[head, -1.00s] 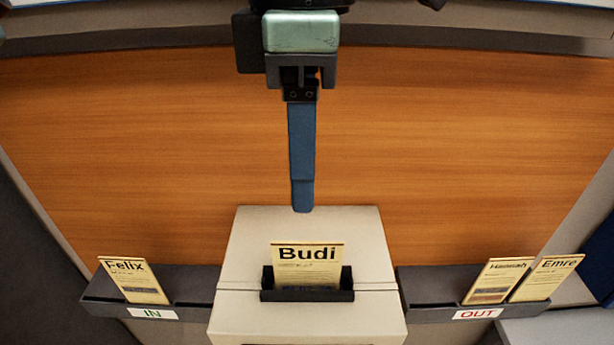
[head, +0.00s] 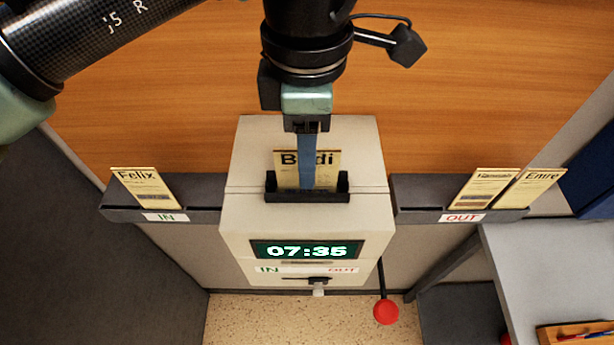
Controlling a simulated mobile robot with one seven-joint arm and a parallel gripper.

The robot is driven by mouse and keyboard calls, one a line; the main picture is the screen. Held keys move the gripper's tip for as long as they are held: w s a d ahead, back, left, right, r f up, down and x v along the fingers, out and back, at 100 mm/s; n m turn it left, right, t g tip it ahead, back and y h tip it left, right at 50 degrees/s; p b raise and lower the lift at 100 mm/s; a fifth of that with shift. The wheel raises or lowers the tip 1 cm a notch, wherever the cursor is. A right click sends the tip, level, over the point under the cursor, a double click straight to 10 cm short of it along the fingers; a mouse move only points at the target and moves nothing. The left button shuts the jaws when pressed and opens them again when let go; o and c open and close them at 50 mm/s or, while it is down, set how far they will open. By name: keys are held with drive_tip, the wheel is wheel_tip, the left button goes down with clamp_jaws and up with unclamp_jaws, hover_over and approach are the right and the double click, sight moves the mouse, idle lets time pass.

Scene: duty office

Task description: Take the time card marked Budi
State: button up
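The time card marked Budi (head: 288,172) stands upright in the black holder (head: 284,197) on top of the beige time clock (head: 252,155). My gripper (head: 307,186) points down right at this card, and its blue finger covers the middle of the name. Only one finger shows, seen edge-on, so I cannot tell whether the gripper is open or shut, or whether it touches the card.
The card marked Felix (head: 145,188) leans in the IN rack (head: 190,193) on the left. Two cards, Hannah (head: 478,190) and Emre (head: 526,192), lean in the OUT rack (head: 420,198) on the right. A red-knobbed lever (head: 386,311) hangs at the clock's lower right.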

clamp_jaws()
idle(1.4)
